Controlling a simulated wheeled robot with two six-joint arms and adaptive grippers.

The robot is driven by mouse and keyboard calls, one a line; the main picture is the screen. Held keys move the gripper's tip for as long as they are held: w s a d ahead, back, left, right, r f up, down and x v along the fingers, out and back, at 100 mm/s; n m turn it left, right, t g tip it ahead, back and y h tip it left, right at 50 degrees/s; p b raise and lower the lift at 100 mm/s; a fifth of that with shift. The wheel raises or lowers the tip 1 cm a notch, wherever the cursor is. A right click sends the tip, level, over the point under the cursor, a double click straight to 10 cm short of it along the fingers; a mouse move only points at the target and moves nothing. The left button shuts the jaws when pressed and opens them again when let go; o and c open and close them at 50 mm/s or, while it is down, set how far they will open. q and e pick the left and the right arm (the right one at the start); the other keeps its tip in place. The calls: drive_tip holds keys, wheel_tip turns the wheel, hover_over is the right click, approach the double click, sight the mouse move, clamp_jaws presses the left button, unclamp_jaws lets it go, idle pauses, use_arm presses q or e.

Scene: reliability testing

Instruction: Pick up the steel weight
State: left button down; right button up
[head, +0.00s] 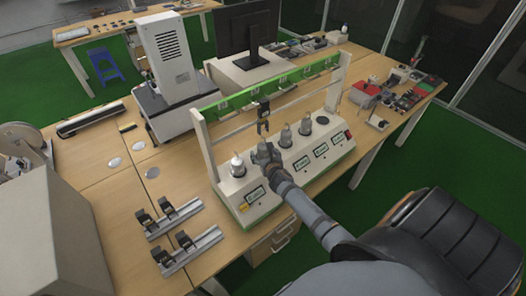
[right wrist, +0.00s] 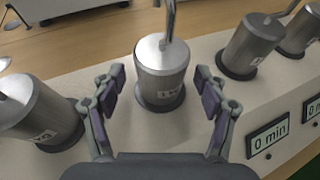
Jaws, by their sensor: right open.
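Several steel weights stand in a row on the white tester. They are grey cylinders with a hook on top. One steel weight (right wrist: 160,72) stands upright between the open fingers of my right gripper (right wrist: 158,88), with visible gaps on both sides. In the head view my right gripper (head: 263,152) is at the second position from the left and mostly hides that weight. Another weight (head: 237,167) stands left of it, and others (head: 285,136) stand to its right. My left gripper is not in view.
The white tester (head: 245,190) has displays along its front and a green crossbar (head: 235,93) above. A black clamp (head: 263,112) hangs just above my right gripper. Metal rail fixtures (head: 190,250) lie on the wooden table, front left. A black-and-white instrument (head: 168,60) stands behind.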

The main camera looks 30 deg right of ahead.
drive_tip(key=shift+w+f, duration=0.1)
drive_tip(key=shift+s, duration=0.2)
drive_tip(key=c, duration=0.3)
clamp_jaws()
drive_tip(key=shift+w+r, duration=0.15)
drive_tip(key=shift+r, duration=0.1)
drive_tip(key=shift+d+r, duration=0.1)
drive_tip(key=shift+r, duration=0.65)
drive_tip(key=s+a+b, duration=0.2)
drive_tip(key=s, duration=0.6)
drive_tip(key=s+a+b, duration=0.2)
drive_tip(key=s+a, duration=0.1)
drive_tip(key=s, duration=0.6)
drive_tip(key=shift+a, duration=0.35)
